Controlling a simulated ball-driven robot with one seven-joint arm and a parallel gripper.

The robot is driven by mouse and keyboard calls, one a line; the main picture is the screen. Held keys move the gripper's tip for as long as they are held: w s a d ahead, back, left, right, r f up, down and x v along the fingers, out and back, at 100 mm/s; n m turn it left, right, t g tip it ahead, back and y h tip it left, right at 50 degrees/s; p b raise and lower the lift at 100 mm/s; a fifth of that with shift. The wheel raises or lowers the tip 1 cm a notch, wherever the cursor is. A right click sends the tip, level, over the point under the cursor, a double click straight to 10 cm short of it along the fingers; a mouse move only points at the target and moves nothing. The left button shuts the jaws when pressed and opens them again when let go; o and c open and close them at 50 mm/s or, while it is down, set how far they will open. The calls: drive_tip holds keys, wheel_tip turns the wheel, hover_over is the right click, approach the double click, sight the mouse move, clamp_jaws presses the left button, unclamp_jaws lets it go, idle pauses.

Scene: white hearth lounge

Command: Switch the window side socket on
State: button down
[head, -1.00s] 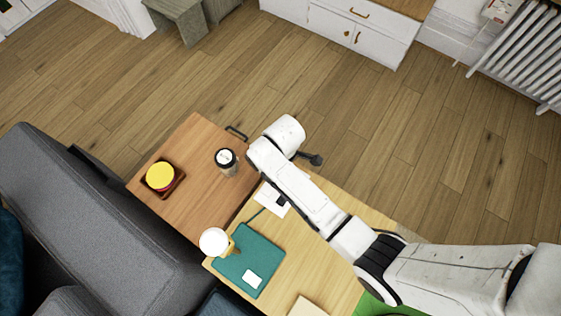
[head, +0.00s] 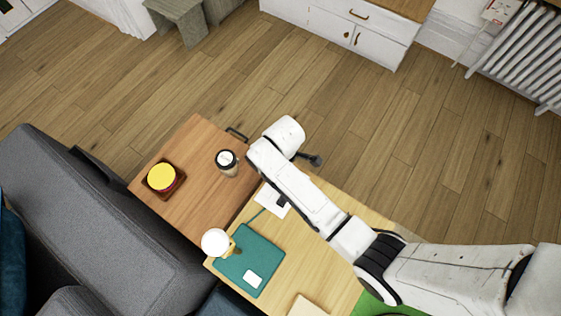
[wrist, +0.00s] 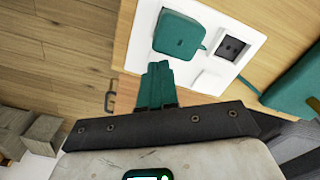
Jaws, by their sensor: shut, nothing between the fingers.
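A white socket plate (wrist: 222,22) is set in the light wood table top in the wrist view. A teal plug or charger (wrist: 178,34) covers its left part, and a bare dark socket (wrist: 232,47) shows to the right. A white rocker switch (wrist: 212,80) lies below the bare socket. My gripper (wrist: 157,68) is shut and empty, its teal fingertips at the plate's near edge below the teal plug. Any switch below the plug is hidden; contact cannot be told. In the head view my arm partly covers the plate (head: 268,197). No window shows, so the window side cannot be told.
A grey sofa (head: 80,210) is at left; the floor beyond is open.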

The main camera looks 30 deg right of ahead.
wheel_tip(320, 180, up, 6)
drive_tip(key=p, duration=0.5)
drive_tip(key=shift+f, duration=0.25)
idle(0.4)
